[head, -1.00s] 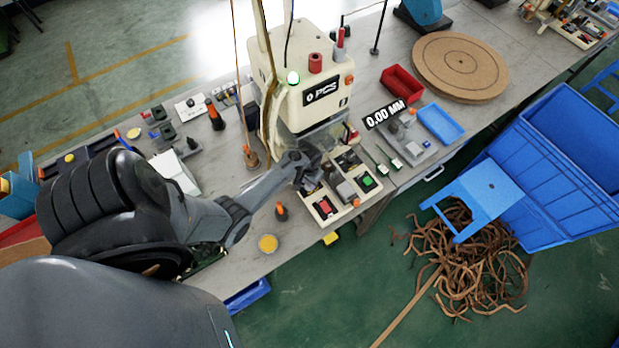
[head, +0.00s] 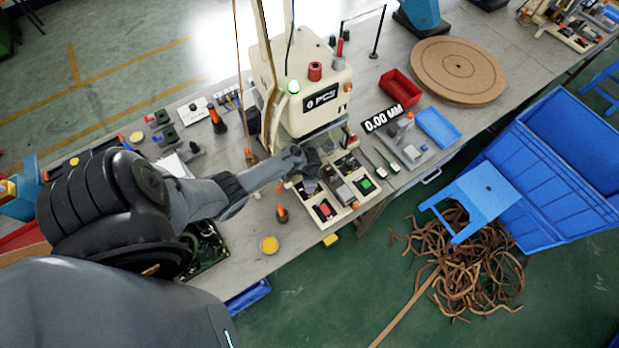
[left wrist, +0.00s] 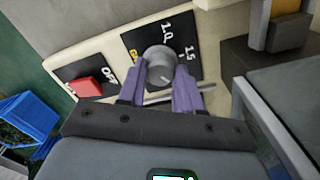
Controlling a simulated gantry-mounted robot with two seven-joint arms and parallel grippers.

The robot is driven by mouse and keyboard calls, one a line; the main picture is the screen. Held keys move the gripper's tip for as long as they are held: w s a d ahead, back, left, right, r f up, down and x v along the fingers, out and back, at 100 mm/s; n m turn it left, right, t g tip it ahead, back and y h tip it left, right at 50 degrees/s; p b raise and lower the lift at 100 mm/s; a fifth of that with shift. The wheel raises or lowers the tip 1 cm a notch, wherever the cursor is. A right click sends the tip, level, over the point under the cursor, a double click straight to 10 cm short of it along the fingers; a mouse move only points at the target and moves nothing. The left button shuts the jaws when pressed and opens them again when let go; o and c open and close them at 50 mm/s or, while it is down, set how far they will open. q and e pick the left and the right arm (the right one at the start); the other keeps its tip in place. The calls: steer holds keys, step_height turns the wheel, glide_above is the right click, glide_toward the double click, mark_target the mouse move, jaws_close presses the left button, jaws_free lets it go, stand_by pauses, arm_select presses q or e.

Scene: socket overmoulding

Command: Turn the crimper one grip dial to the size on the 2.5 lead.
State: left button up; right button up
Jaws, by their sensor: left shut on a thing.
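The crimper is the cream machine marked PCS (head: 312,100); its control panels lie at its front. In the left wrist view a grey round dial (left wrist: 158,64) sits on a black plate with white marks 1.0 and 1.5 and a partly hidden yellow mark on the left. My left gripper (left wrist: 158,84) is shut on this dial, one purple finger on each side. In the head view my left gripper (head: 309,166) is over the left end of the panels and hides the dial. I cannot pick out the 2.5 lead or read its label. My right gripper is not in view.
A red switch (left wrist: 86,87) marked OFF is left of the dial plate. A red tray (head: 401,86), a blue tray (head: 438,127) and a 0.00 MM display (head: 383,118) stand to the right. An orange-topped tool (head: 281,211) stands near the arm.

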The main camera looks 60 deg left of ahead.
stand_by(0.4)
arm_select(q)
steer(key=o, duration=1)
steer(key=shift+o, duration=0.2)
step_height(320, 180, up, 11)
steer(key=p, duration=0.3)
steer(key=shift+f, duration=0.15)
steer(key=shift+d+p, duration=0.1)
steer(key=shift+p, duration=0.2)
